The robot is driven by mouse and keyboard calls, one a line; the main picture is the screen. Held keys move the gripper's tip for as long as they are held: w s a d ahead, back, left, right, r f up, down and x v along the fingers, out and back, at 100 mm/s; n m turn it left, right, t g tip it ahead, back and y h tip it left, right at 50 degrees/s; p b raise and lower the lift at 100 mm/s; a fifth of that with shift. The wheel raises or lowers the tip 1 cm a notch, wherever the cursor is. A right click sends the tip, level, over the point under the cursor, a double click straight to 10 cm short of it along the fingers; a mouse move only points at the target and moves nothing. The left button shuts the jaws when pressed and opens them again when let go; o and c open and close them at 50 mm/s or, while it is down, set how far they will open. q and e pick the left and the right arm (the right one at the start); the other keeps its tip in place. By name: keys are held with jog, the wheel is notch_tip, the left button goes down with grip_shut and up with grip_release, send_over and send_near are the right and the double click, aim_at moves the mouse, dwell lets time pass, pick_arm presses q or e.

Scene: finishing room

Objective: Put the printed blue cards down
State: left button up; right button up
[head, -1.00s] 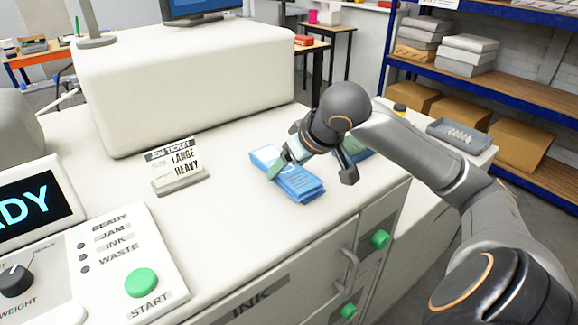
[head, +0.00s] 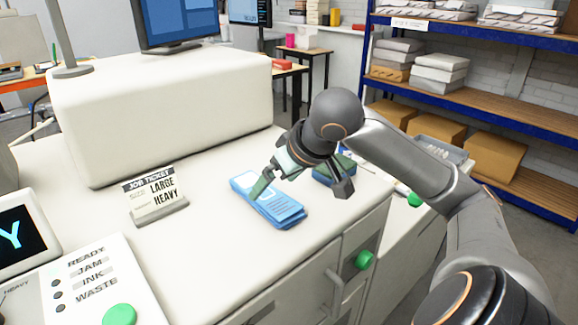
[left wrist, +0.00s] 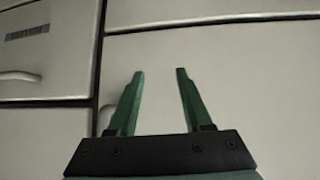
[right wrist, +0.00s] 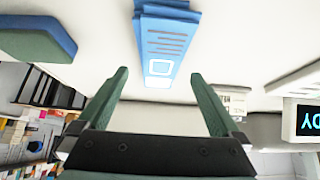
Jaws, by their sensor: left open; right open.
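The printed blue cards (head: 285,214) lie as a flat, slightly fanned stack on the white machine top. My right gripper (head: 302,188) is open just beside and above them; one green finger overlaps the stack in the head view. In the right wrist view the blue cards (right wrist: 168,45) lie beyond the open fingertips (right wrist: 158,76), with nothing between the fingers. My left gripper (left wrist: 160,72) is open and empty in front of pale cabinet fronts. It is not in the head view.
A green-topped blue block (head: 336,168) sits behind my right gripper, partly hidden. The control panel (head: 95,285) is at front left, the white housing (head: 165,110) behind.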

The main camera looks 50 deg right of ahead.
jog(key=v, duration=0.8)
jog(key=shift+p, duration=0.35)
dwell(2.0)
